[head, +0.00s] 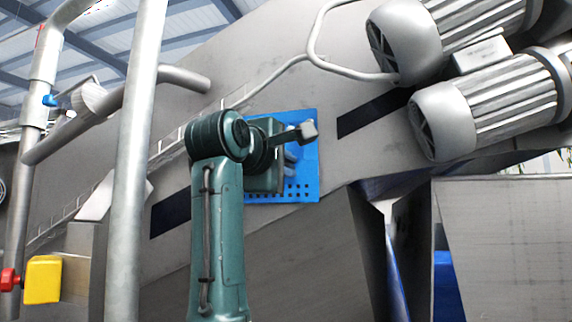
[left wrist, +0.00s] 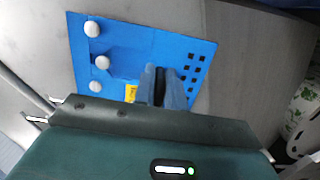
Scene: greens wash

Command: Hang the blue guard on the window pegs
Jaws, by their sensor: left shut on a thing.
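The blue guard (head: 308,182) is a flat plate with rows of square holes. In the head view it lies against the sloping metal side, between two dark window strips, partly hidden by my left arm. In the left wrist view the guard (left wrist: 135,50) shows three round pale peg heads (left wrist: 102,62) along its left part and a yellow label (left wrist: 131,93). I cannot tell whether the pegs pass through it. My left gripper (left wrist: 161,87) is shut on the guard near its middle; the grip itself is partly hidden. It also shows in the head view (head: 291,153). My right gripper is out of view.
Dark window strips (head: 372,113) show on both sides of the guard. Two ribbed motors (head: 490,105) stick out at upper right. A vertical pipe (head: 136,160) stands left of my arm. A yellow box with a red knob (head: 43,279) is at lower left.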

